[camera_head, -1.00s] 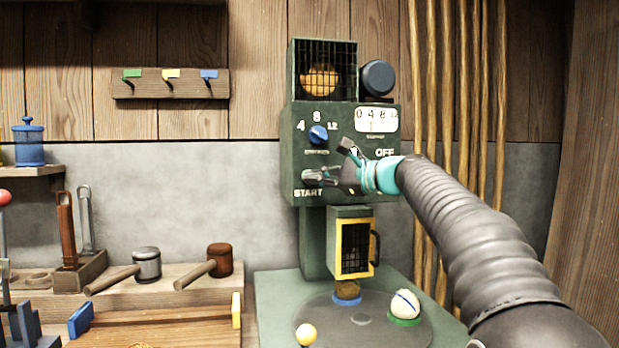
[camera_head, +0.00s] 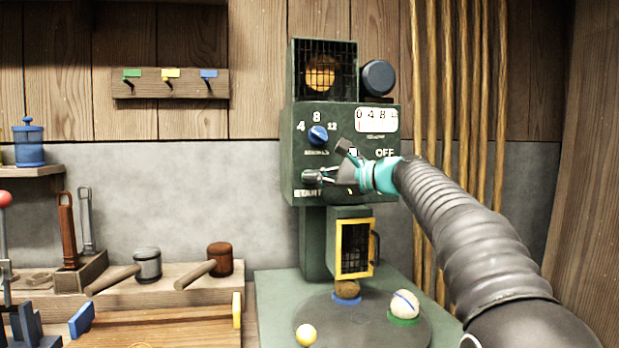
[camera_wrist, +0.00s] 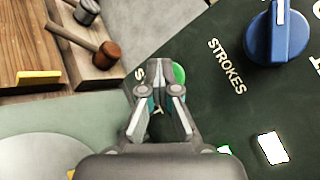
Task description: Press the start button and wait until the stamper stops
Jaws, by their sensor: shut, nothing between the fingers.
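The green stamper machine (camera_head: 292,150) stands at the back centre, with START and OFF labels, a blue strokes dial (camera_head: 318,134) and a white gauge (camera_head: 377,120). My gripper (camera_head: 312,178) is shut and empty at the panel just above the START label. In the wrist view, the green start button (camera_wrist: 180,73) shows beside and behind my closed fingertips (camera_wrist: 160,66), which partly hide it. I cannot tell whether they touch it. The dial also shows in the wrist view (camera_wrist: 275,35). Behind the upper grille, a lamp (camera_head: 321,73) glows orange.
Below the panel is a yellow-framed guard (camera_head: 354,250) over a round plate (camera_head: 370,332). Mallets (camera_head: 148,264) lie on the bench at left. Wooden poles stand at right.

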